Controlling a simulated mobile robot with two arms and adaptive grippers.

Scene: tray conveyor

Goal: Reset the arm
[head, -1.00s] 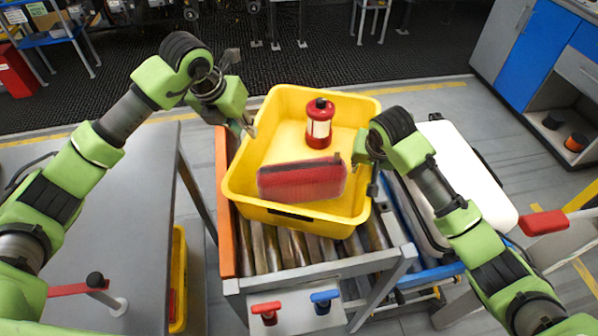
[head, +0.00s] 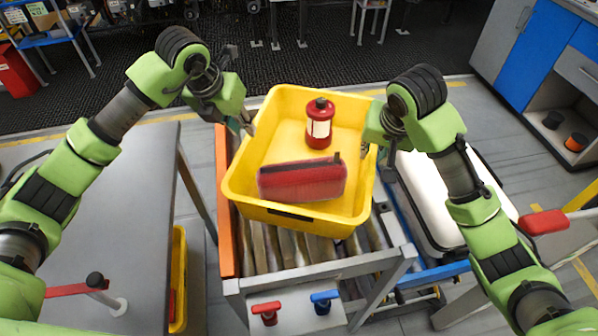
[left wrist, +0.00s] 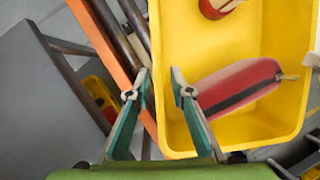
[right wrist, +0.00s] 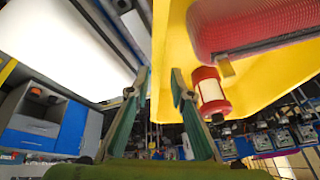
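A yellow tray (head: 235,190) rests on the roller conveyor (head: 265,245). Inside it a red canister with a white label (head: 319,130) stands upright at the back, and a red pouch (head: 302,182) lies in front of it. My left gripper (left wrist: 157,85) is open and empty at the tray's left rim. My right gripper (right wrist: 158,82) is open and empty near the tray's right side; its fingertips are mostly hidden in the head view. Both grippers' fingers stand apart, and I cannot tell exactly how high they are above the rims.
A grey table (head: 110,230) stands at the left with a red-handled lever on it. A white-topped case (head: 440,205) is right of the conveyor. Red (head: 266,312) and blue (head: 324,302) handles sit at the conveyor's front. Open floor lies behind the tray.

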